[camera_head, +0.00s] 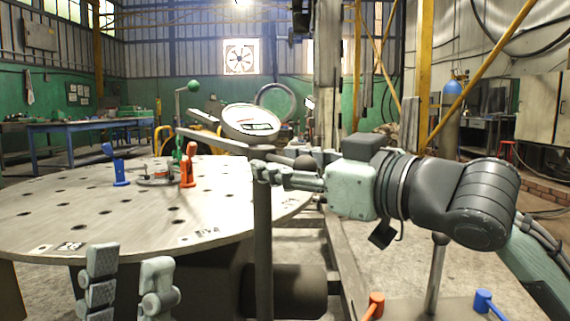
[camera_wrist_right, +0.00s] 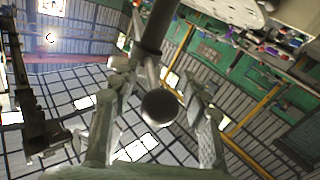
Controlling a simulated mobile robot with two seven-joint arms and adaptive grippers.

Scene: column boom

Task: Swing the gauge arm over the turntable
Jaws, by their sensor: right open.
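The turntable (camera_head: 120,215) is a large pale round plate with dark holes, at the left of the head view. A round white gauge (camera_head: 250,124) with a dark display is mounted by the grey gauge arm (camera_head: 205,138), which appears across the turntable's far right edge. A dark ball knob (camera_head: 305,162) is by my right gripper (camera_head: 283,178). In the right wrist view the knob (camera_wrist_right: 160,106) lies between the open fingers, with visible gaps on both sides. My left gripper (camera_head: 130,280) is open and empty at the bottom left, before the turntable's near rim.
A dark vertical post (camera_head: 262,240) stands close to my right gripper's fingertips. Blue (camera_head: 120,172) and orange (camera_head: 188,168) pieces stand on the turntable. Orange (camera_head: 375,304) and blue (camera_head: 484,300) handles sit at the bottom right.

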